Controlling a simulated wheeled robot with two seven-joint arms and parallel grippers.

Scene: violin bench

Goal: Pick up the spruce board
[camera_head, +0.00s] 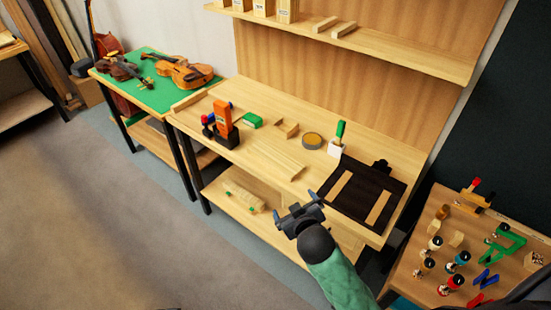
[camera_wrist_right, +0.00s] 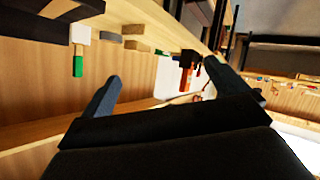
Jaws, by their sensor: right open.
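A pale flat board (camera_head: 283,166), which may be the spruce board, lies on the front middle of the workbench and nearly blends with its top. Two other pale strips, a left one (camera_head: 341,185) and a right one (camera_head: 378,208), lie on a dark mat, so I cannot be sure which piece is spruce. My right gripper (camera_head: 295,204) is open and empty, in front of the bench and nearer the camera than the pale board. Its two spread fingers also show in the right wrist view (camera_wrist_right: 161,72). My left gripper is not in view.
On the workbench (camera_head: 262,104) stand an orange and black tool (camera_head: 222,120), a green block (camera_head: 252,120), a round tin (camera_head: 312,141) and a green-handled brush (camera_head: 339,134). The dark mat (camera_head: 361,188) covers the right end. A side table (camera_head: 440,212) holds clamps and small jars.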

